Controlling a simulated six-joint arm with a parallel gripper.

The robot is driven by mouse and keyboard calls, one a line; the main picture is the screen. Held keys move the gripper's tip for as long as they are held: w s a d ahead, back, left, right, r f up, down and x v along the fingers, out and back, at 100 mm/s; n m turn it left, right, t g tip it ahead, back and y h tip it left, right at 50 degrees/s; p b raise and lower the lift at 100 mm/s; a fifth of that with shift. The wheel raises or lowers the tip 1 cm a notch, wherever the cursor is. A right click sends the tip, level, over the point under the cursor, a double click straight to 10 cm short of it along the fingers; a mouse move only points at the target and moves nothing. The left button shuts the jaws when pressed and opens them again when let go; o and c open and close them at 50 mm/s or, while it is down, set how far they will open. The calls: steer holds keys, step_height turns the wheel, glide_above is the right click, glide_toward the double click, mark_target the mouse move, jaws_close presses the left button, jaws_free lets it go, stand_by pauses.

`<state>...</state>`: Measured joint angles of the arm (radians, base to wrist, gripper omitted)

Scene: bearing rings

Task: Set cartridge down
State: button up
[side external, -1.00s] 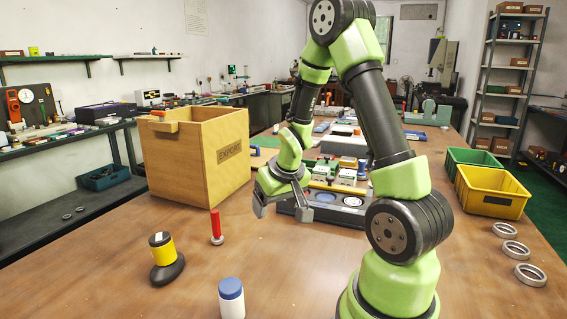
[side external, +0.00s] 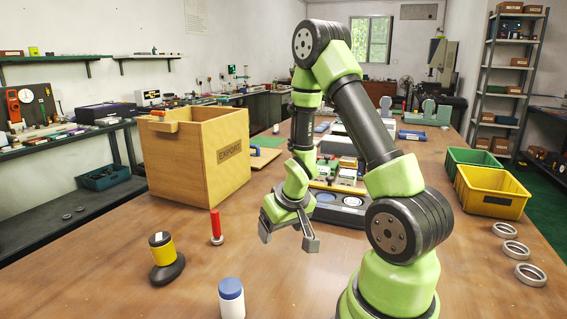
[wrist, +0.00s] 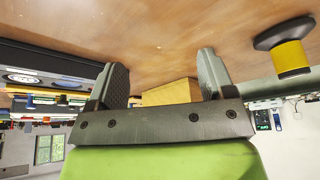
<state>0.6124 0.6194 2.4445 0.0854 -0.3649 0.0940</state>
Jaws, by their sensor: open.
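I cannot tell for sure which thing is the cartridge; the likeliest is a yellow cylinder (side external: 163,252) with a black top, upright on a dark rounded base (side external: 168,271) on the table at the left front. In the wrist view the yellow cylinder (wrist: 291,60) appears inverted at the upper right, outside my fingers, with its base (wrist: 284,33) against the table. My gripper (side external: 288,238) is open and empty above the table, to the right of the cylinder and apart from it. In the wrist view both fingers (wrist: 162,68) are spread with nothing held between them.
A red-handled tool (side external: 216,226) stands between the cylinder and my gripper. A white jar with blue cap (side external: 231,300) stands in front. A wooden EXPORT crate (side external: 185,165) is behind left, a dark tray (side external: 343,213) behind my gripper. Metal rings (side external: 530,275) and bins (side external: 492,205) are right.

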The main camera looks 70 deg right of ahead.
steer(key=s+a+r+n+t+y, duration=0.1)
steer(key=a+r, duration=0.4)
steer(key=r, duration=0.2)
steer(key=a+r+t, duration=0.1)
steer(key=a+r, duration=0.3)
steer(key=r, duration=0.4)
steer(key=s+a+r+n+t+y, duration=0.1)
steer(key=s+a+r+n+y, duration=0.1)
steer(key=s+a+r, duration=0.5)
steer(key=shift+a+y, duration=0.8)
steer(key=shift+a, duration=0.4)
